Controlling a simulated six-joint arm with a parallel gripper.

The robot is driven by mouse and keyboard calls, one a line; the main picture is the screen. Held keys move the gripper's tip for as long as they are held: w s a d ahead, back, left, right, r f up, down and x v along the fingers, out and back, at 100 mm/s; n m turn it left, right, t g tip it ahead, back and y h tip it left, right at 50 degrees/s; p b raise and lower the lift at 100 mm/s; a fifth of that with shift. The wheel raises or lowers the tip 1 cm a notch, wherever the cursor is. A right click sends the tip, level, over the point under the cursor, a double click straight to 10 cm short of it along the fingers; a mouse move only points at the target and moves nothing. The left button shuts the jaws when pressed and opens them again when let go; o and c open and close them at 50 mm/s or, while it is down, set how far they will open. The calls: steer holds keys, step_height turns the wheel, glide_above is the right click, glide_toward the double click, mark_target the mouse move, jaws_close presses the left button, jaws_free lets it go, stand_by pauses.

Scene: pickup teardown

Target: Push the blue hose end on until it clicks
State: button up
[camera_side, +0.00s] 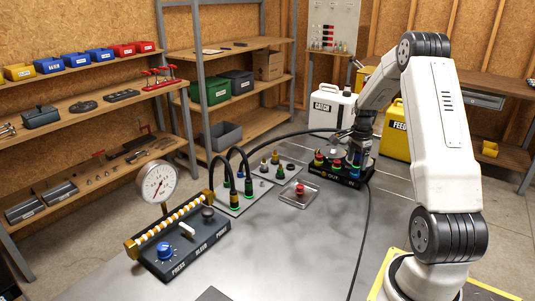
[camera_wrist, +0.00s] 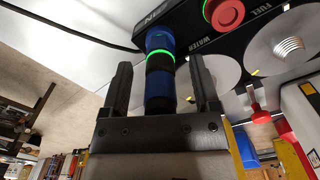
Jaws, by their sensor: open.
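The blue hose end (camera_wrist: 160,92) stands between my gripper's fingers in the wrist view. It has blue sections, a black band and a lit green ring, and its far end meets the black labelled block (camera_wrist: 195,28). My gripper (camera_wrist: 161,75) is open, one finger on each side, with visible gaps to the hose end. In the side view my gripper (camera_side: 357,146) is over the right end of the black block (camera_side: 348,182), which carries several coloured connectors. Whether the hose end is fully seated cannot be told.
A red round cap (camera_wrist: 226,12) sits close by on the block. A black cable (camera_side: 365,235) runs down the grey table (camera_side: 300,250). A gauge panel (camera_side: 180,250) and a plate with looped hoses (camera_side: 235,200) stand to the left. The table front is mostly clear.

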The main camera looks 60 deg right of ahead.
steer(key=shift+r, duration=3.75)
steer(key=w+a+f+n+t, duration=0.1)
steer(key=w+a+n, duration=0.35)
steer(key=a, duration=0.55)
steer(key=w+a+f+n, duration=0.1)
steer(key=w+a+n, duration=0.2)
steer(key=a+n, duration=0.5)
steer(key=s+a+f+n, duration=0.1)
steer(key=s+a+n, duration=0.1)
steer(key=a, duration=0.5)
steer(key=s+a+f+n+t, duration=0.1)
steer(key=s+a+n, duration=0.1)
steer(key=a+n, duration=0.3)
steer(key=s+a+n, duration=0.2)
steer(key=a+n, duration=0.2)
steer(key=a, duration=0.6)
steer(key=shift+s+a+f+t, duration=0.3)
steer(key=shift+s+a+f, duration=0.05)
steer(key=shift+a+f, duration=0.05)
steer(key=shift+n, duration=0.25)
